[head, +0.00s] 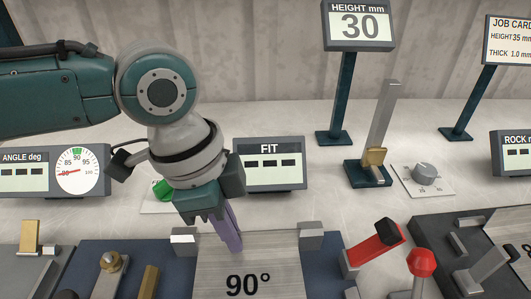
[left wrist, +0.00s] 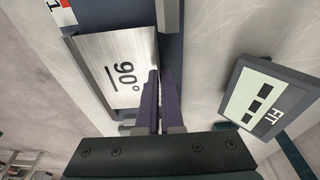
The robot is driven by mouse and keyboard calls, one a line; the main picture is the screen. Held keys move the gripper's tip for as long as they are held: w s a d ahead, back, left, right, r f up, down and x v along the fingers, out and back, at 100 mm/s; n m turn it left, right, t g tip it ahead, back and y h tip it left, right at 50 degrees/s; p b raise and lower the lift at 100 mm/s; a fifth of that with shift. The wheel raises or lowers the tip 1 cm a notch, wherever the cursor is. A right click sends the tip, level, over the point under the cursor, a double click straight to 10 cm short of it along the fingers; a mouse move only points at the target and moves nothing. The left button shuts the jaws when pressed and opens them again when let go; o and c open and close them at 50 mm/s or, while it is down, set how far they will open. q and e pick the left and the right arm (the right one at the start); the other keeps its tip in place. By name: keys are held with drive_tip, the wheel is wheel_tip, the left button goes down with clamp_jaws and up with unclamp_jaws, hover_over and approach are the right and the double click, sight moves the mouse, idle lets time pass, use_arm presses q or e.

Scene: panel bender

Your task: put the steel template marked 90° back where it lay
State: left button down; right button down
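The steel template marked 90° (head: 247,268) is a bare metal plate at the bottom middle of the head view, with its far edge between two grey blocks. It also shows in the left wrist view (left wrist: 115,65). My left gripper (head: 231,246) points down at the template's far edge. Its purple fingers (left wrist: 159,75) are close together, one over the plate's face and one past its edge, so they look shut on the edge. Whether the plate rests on the surface below is hidden. My right gripper is not in view.
Grey blocks (head: 311,239) flank the plate on a blue base (head: 328,271). A red-handled lever (head: 375,247) and red knob (head: 421,262) stand to the right. The FIT display (head: 269,165) stands just behind. Brass-topped pieces (head: 113,262) are at left.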

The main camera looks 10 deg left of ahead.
use_arm(q)
drive_tip(key=shift+f+b, duration=0.55)
drive_tip(key=shift+f, duration=0.25)
drive_tip(key=c, duration=1)
unclamp_jaws()
drive_tip(key=r, duration=0.3)
drive_tip(key=a+r, duration=0.1)
drive_tip(key=r, duration=0.2)
drive_tip(key=a+r+p, duration=0.1)
drive_tip(key=r, duration=0.3)
drive_tip(key=shift+s, duration=0.3)
drive_tip(key=shift+f, duration=0.1)
